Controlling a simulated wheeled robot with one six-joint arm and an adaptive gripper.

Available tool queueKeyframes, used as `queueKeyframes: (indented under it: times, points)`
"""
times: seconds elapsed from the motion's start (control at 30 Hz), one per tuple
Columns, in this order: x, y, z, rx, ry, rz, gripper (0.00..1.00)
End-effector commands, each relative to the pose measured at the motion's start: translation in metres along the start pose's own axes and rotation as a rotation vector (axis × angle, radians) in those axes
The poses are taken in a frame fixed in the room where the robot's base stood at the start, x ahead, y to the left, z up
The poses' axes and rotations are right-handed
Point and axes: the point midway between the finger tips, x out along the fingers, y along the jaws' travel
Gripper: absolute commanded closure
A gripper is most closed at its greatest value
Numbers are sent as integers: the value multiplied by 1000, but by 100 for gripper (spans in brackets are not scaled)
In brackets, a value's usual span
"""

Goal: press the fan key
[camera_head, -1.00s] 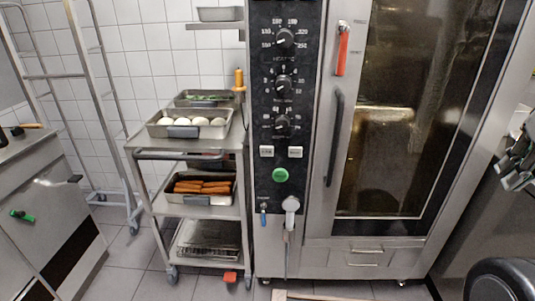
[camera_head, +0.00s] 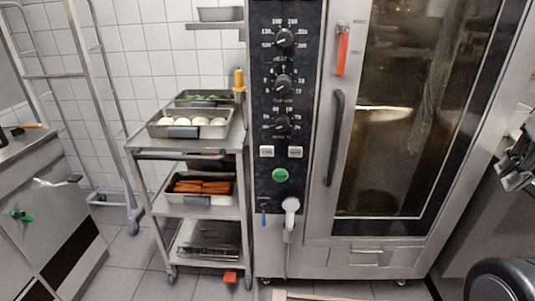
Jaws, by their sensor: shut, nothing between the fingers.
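The oven's dark control panel (camera_head: 283,110) stands in the middle of the head view, with three knobs in a column. Two small white keys sit side by side below the knobs, a left key (camera_head: 266,152) and a right key (camera_head: 295,152). Their labels are too small to read, so I cannot tell which is the fan key. A round green button (camera_head: 280,175) is just below them. My gripper (camera_head: 513,168) shows partly at the right edge, shut and empty, well apart from the panel and in front of the oven's right side.
The oven door (camera_head: 400,110) is closed, with a dark vertical handle (camera_head: 336,138) right of the panel. A white hand shower (camera_head: 291,206) hangs below the keys. A steel trolley (camera_head: 150,152) with food trays stands left of the oven. Open floor shows at lower left.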

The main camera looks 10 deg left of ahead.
Motion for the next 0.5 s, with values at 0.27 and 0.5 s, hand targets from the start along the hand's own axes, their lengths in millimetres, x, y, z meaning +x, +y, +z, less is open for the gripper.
queueKeyframes:
  times: [0.27, 0.5]
  points:
    - [0, -3, -1, -14, 0, -6, 100]
    - [38, -40, -6, -180, -166, -54, 100]
